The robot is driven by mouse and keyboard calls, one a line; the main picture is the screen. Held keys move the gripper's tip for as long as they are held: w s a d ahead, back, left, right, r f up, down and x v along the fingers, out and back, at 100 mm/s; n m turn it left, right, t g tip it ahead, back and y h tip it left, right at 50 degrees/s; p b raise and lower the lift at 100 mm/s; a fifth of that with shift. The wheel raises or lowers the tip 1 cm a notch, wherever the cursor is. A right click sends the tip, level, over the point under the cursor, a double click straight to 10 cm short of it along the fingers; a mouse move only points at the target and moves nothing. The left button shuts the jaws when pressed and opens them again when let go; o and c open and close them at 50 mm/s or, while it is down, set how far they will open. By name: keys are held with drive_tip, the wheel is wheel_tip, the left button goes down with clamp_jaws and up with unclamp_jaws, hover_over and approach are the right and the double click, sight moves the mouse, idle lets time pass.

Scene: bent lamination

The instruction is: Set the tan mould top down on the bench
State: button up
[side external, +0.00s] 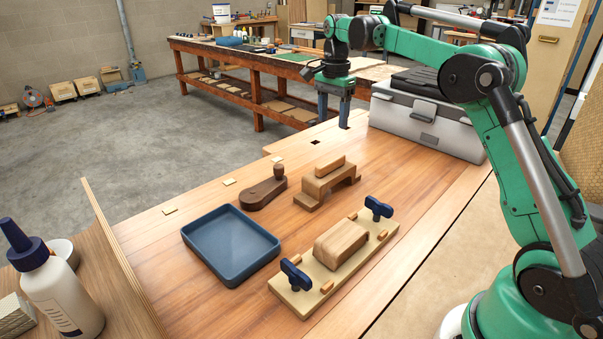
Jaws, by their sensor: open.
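The mould top (318,187) is a tan-brown, bridge-shaped wooden piece with a lighter bar along its top. It stands upright on the wooden bench (405,185), right of centre. My gripper (334,118) points down beyond it, near the bench's far edge. Its two dark fingers are apart, with nothing between them, and clear of the mould top. A pale baseboard (306,300) lies nearer the camera, with a rounded wooden block (341,243) on its middle. A blue clamp knob stands at each end of the board (293,273), (378,208).
An empty blue tray (231,243) lies left of the baseboard. A dark wooden tool with a knob (262,194) sits left of the mould top. A grey toolbox (425,118) stands at the back right. A glue bottle (58,290) is front left.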

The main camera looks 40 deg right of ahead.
drive_tip(key=s+a+r+n+t, duration=0.4)
drive_tip(key=s+a+n, duration=0.2)
drive_tip(key=a+n, duration=0.35)
drive_tip(key=s+a+f+n+t, duration=0.3)
drive_tip(key=s+a+f+n, duration=0.3)
drive_tip(key=s+n, duration=0.2)
drive_tip(key=shift+s+a+f, duration=0.2)
drive_tip(key=shift+s+f, duration=0.15)
drive_tip(key=shift+s, duration=0.6)
